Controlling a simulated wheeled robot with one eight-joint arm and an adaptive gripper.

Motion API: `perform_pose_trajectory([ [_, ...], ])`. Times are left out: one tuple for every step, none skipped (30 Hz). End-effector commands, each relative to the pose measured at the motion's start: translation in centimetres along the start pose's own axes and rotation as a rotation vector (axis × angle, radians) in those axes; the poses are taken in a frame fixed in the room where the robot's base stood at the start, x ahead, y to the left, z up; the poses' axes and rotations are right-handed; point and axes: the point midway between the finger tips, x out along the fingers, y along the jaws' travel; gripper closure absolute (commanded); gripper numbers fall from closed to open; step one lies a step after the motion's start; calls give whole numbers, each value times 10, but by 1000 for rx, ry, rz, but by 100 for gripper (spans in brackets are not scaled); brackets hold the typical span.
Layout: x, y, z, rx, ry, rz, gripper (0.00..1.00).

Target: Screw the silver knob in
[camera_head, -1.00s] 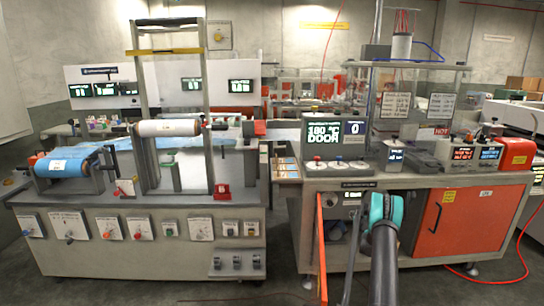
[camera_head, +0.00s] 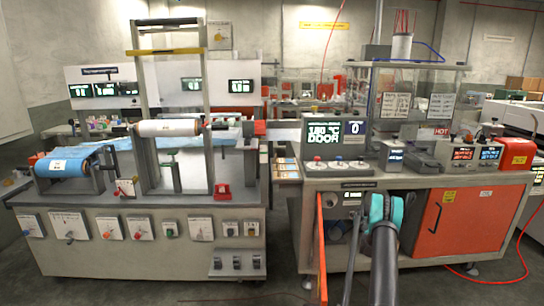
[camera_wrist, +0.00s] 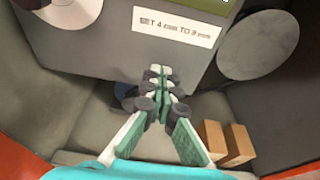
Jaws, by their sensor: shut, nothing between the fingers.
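My gripper (camera_wrist: 158,84) shows in the wrist view with its green-padded fingers together and nothing between them. Its tips are in front of a grey box face (camera_wrist: 130,45) with a white label (camera_wrist: 177,27). A grey disc (camera_wrist: 258,45) shows to the right of the tips, apart from them, and a paler disc (camera_wrist: 70,8) is cut off at upper left. I cannot tell whether either is the silver knob. In the head view my teal wrist is in front of the right bench (camera_head: 290,215), and my arm hides the fingers.
An orange door (camera_head: 440,225) is right of my arm. A thin orange upright panel (camera_head: 321,245) stands to its left. The left bench (camera_head: 150,270) carries a film roller (camera_head: 168,128) and several front controls. Two brown boxes (camera_wrist: 225,145) show in the wrist view. Floor shows between the benches.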

Motion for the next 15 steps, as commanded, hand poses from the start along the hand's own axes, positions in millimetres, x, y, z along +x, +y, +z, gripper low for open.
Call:
perform_pose_trajectory([
  [0, -1, -1, -1, 1, 0, 100],
  [0, -1, -1, -1, 1, 0, 100],
  [0, -2, -1, -1, 1, 0, 100],
  [0, -2, -1, -1, 1, 0, 100],
  [0, -3, -1, -1, 1, 0, 100],
  [0, -3, 0, -1, 1, 0, 100],
  [0, -4, 0, -1, 1, 0, 100],
  [-1, -5, 0, -1, 1, 0, 100],
  [-1, -6, 0, 0, 1, 0, 100],
  [-1, -7, 0, 0, 1, -1, 100],
  [-1, -8, 0, 0, 1, -1, 100],
  [-1, -9, 0, 0, 1, -1, 100],
  [-1, -10, 0, 0, 1, -1, 100],
  [-1, -10, 1, 0, 1, -1, 100],
  [-1, -11, 1, 0, 1, -1, 100],
])
